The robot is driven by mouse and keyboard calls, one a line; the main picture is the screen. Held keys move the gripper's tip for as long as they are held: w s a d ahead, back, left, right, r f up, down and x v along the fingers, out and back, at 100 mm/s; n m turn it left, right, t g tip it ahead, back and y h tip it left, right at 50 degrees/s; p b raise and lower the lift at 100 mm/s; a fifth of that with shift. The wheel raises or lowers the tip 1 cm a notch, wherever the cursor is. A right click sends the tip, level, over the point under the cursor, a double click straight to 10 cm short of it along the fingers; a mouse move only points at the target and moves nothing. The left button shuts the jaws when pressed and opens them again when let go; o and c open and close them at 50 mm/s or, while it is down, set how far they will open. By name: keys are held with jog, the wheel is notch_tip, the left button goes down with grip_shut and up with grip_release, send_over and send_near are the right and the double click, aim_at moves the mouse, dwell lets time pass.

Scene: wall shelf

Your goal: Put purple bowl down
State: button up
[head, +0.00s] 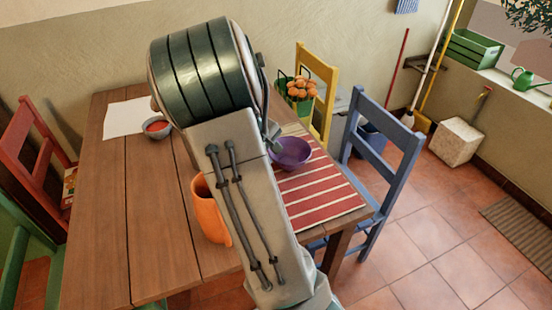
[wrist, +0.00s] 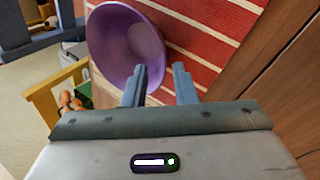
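The purple bowl (head: 293,152) is at the red-and-white striped placemat (head: 325,205) on the wooden table, and looks upright and resting on it. In the wrist view the bowl (wrist: 122,42) shows at the upper left, with the striped mat (wrist: 215,30) behind it. My gripper (wrist: 160,72) has its two fingers apart with a gap between them. The left finger overlaps the bowl's rim and the right finger is clear of it. In the head view my arm hides part of the mat, and the fingers are mostly hidden at the bowl's left rim.
An orange jug (head: 208,212) stands on the table left of my arm. A small grey bowl with red contents (head: 157,129) is by a white sheet (head: 125,118). Blue (head: 385,130), yellow (head: 317,75) and red (head: 30,150) chairs surround the table (head: 100,220).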

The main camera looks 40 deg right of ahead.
jog(key=shift+v, duration=2.6)
